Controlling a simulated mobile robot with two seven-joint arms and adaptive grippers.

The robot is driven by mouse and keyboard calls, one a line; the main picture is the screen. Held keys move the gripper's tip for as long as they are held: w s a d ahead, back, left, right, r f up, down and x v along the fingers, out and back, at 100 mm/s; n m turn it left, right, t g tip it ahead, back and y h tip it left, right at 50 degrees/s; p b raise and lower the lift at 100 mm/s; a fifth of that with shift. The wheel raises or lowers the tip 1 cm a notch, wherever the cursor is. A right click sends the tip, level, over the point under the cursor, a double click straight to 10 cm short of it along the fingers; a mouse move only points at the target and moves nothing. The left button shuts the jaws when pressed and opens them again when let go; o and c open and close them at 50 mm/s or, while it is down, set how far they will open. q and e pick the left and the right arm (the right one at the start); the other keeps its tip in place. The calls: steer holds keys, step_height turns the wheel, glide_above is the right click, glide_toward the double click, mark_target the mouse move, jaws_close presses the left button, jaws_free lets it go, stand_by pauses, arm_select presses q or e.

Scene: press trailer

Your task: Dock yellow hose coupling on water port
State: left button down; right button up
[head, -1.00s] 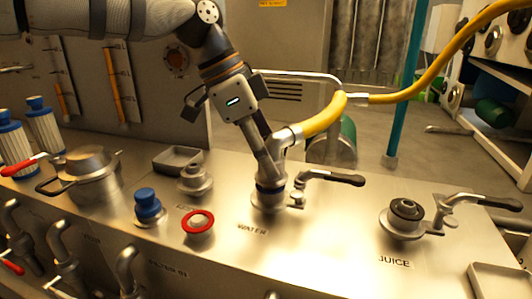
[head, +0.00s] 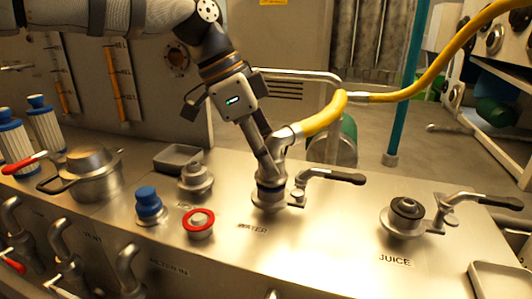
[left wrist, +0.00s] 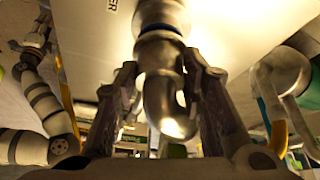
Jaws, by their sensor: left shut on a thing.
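The yellow hose (head: 325,115) comes in from the upper right and ends in a metal elbow coupling (head: 279,143). The coupling stands upright over the water port (head: 269,198), behind the WATER label. Its lower end appears to meet the port, with a dark blue band at the joint; whether it is fully seated cannot be told. In the left wrist view, the fingers stand on both sides of the metal elbow (left wrist: 160,80). The port's black-handled lever (head: 335,177) points right.
The juice port (head: 405,215) with its own lever stands to the right. A red-ringed fitting (head: 199,222), a blue-capped fitting (head: 148,205) and a lidded pot (head: 92,175) stand to the left. The steel counter (head: 320,240) is clear in front between the ports.

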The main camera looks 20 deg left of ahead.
arm_select(q)
steer(key=shift+f, duration=0.5)
steer(key=c, duration=1.3)
jaws_free()
steer(key=shift+v, duration=5.45)
steer(key=shift+s+a, duration=0.1)
